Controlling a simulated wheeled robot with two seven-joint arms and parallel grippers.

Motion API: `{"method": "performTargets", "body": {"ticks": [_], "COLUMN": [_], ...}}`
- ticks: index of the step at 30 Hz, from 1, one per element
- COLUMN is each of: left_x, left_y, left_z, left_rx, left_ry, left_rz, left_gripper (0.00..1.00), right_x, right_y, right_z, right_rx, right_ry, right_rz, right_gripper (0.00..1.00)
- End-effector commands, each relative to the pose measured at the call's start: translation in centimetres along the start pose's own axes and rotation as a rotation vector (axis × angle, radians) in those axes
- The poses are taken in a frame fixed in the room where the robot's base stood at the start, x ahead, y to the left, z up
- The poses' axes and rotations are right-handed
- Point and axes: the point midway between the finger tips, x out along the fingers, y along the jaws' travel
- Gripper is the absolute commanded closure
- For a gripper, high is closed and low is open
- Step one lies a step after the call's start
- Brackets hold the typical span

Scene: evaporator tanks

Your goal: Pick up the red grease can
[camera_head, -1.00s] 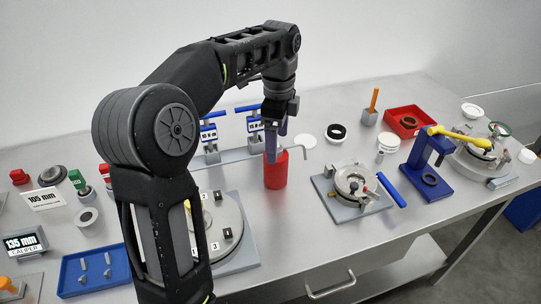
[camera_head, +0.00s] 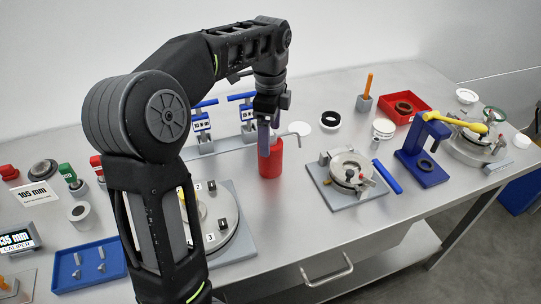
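The red grease can (camera_head: 270,162) stands upright on the metal bench, near the middle of the view. A thin grey bent spout shows beside its top. My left gripper (camera_head: 270,138) points down from above at the can's top. Its two purplish fingers are apart, one in front of the can and one towards its far side. The tip of the far finger is hidden behind the can, and I cannot tell whether either finger touches it. My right gripper is not in view.
A grey fixture plate (camera_head: 323,190) stands right of the can. A turntable with numbered blocks (camera_head: 233,240) stands in front to the left, partly behind my arm. Blue-handled gauges (camera_head: 202,124) stand behind. A blue press (camera_head: 428,182) and red tray (camera_head: 427,117) are farther right.

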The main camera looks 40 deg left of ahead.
Motion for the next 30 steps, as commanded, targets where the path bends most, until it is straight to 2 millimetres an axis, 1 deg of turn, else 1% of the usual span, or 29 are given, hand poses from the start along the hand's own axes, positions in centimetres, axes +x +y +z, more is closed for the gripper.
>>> {"method": "performTargets", "body": {"ticks": [5,8,12,16,19,30], "left_x": [0.3,1.3,3.5,4.9,5.2,5.2], "left_y": [0.0,0.1,0.2,0.1,0.1,0.1], "left_z": [0.0,0.0,-0.1,-0.1,-0.1,-0.1], "left_rx": [0.0,0.0,-0.001,0.0,0.0,0.0], "left_ry": [-0.001,-0.001,-0.001,0.0,0.0,0.0], "left_rz": [0.002,0.004,0.005,0.002,0.001,0.0], "left_gripper": [0.16,0.16,0.16,0.16,0.16,0.16], "right_x": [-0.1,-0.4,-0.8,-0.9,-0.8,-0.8], "right_y": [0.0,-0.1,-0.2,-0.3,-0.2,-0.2], "right_z": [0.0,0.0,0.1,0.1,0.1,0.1], "right_rx": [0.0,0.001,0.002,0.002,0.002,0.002], "right_ry": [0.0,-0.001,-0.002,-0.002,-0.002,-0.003], "right_rz": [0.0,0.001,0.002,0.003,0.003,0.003], "right_gripper": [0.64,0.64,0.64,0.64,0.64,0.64]}}
